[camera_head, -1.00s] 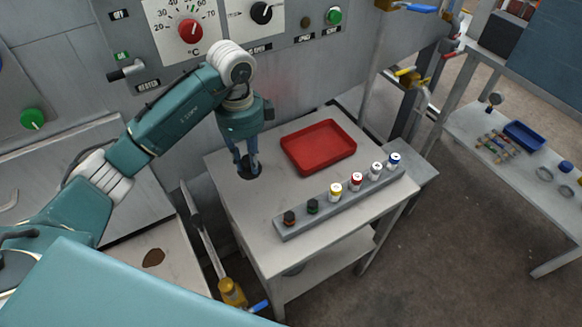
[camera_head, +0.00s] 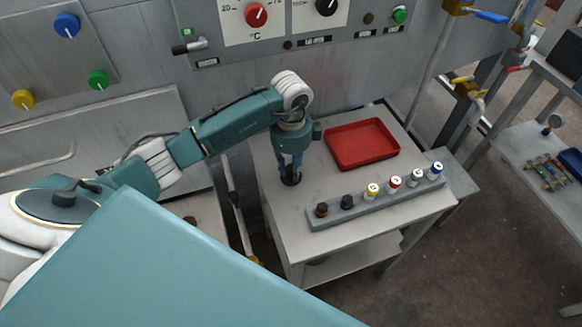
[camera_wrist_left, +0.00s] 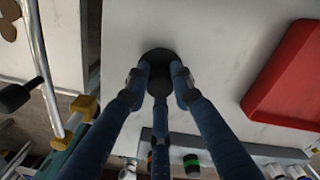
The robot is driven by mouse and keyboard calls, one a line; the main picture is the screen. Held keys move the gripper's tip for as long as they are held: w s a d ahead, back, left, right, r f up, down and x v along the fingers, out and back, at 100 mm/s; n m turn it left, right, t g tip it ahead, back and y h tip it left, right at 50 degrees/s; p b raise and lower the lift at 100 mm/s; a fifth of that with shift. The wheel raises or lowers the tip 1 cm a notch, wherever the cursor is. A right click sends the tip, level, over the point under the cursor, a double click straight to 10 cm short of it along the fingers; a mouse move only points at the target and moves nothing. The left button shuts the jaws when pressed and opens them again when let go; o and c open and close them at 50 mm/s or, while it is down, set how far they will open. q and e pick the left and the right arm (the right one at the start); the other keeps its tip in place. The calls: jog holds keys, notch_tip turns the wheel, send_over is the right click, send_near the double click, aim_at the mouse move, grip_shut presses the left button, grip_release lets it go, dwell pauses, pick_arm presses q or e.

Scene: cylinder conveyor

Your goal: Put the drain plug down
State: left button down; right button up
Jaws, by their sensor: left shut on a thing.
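The drain plug (camera_head: 291,178) is a dark round disc with a dark knob, low at the left part of the small table (camera_head: 330,259). My left gripper (camera_head: 290,170) points down and is shut on it. In the left wrist view the fingers (camera_wrist_left: 158,85) close around the knob of the plug (camera_wrist_left: 158,57), with the dark disc showing beyond them. The plug is at or very close to the tabletop; I cannot tell whether it touches. My right gripper is not in view.
A red tray (camera_head: 362,144) lies right of the gripper. A grey rack (camera_head: 378,203) with several capped vials runs along the table's front. A control panel (camera_head: 290,20) stands behind. The tabletop between gripper and tray is clear.

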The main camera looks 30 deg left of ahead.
aim_at(291, 167)
pick_arm(q)
jog(key=c, duration=1.5)
grip_release()
jog(key=shift+f, duration=0.1)
jog(key=shift+r, duration=0.65)
jog(key=shift+r+b, duration=0.95)
jog(key=shift+r, duration=4.65)
jog(key=shift+s+f, duration=0.1)
jog(key=shift+f, duration=0.05)
